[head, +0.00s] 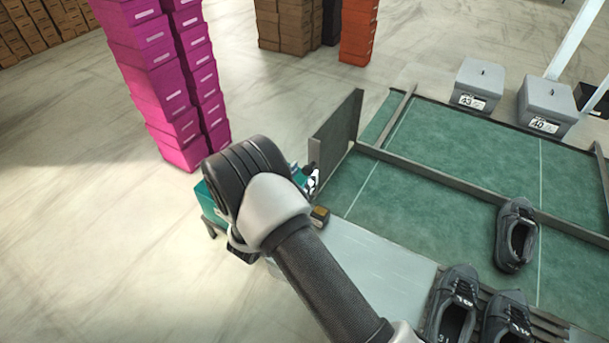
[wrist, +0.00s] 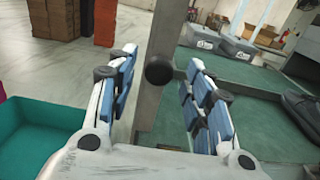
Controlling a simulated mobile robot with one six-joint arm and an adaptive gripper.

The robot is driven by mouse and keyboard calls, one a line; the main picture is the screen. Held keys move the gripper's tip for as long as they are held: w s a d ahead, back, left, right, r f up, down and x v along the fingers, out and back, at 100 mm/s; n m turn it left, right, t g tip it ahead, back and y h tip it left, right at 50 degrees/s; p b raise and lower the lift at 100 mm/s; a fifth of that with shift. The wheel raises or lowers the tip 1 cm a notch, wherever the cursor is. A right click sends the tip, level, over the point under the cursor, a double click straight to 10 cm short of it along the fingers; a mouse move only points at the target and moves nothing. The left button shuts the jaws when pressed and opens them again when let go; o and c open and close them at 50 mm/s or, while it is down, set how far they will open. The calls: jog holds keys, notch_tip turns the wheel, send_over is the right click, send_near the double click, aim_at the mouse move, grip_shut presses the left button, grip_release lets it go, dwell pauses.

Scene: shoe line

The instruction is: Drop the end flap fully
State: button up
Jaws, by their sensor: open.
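The end flap (head: 337,132) is a grey panel standing upright at the left end of the green-topped line in the head view. In the wrist view the end flap (wrist: 150,112) shows nearly edge-on, with a round black knob (wrist: 159,71) on it. My gripper (head: 313,178) is close to the flap in the head view, partly hidden by my wrist. In the wrist view my gripper (wrist: 158,62) is open, with one blue-padded finger on each side of the knob. Neither finger visibly touches the knob.
A teal bin (wrist: 38,138) lies left of my gripper. Magenta boxes (head: 165,85) are stacked at the back left. The floor behind the flap is clear.

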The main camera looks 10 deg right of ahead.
jog(key=shift+x, duration=0.9)
grip_shut()
